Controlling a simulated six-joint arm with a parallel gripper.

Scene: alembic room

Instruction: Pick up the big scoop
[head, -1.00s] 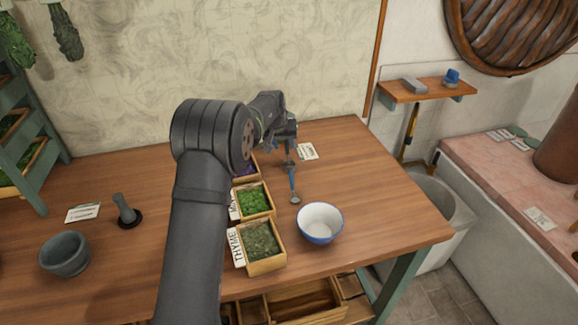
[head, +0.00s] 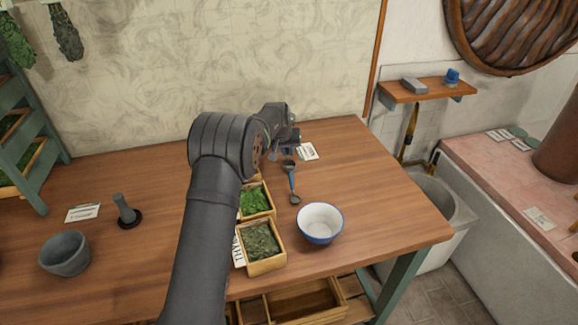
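A scoop-like tool (head: 292,182) lies on the wooden table, behind the white bowl.
A white bowl with a blue rim (head: 320,223) stands in front of the tool. Herb boxes (head: 262,262) are to its left, partly behind my arm. A paper card (head: 308,151) lies behind. A grey mortar (head: 64,254) and pestle (head: 125,211) stand left. The table's right side is clear.

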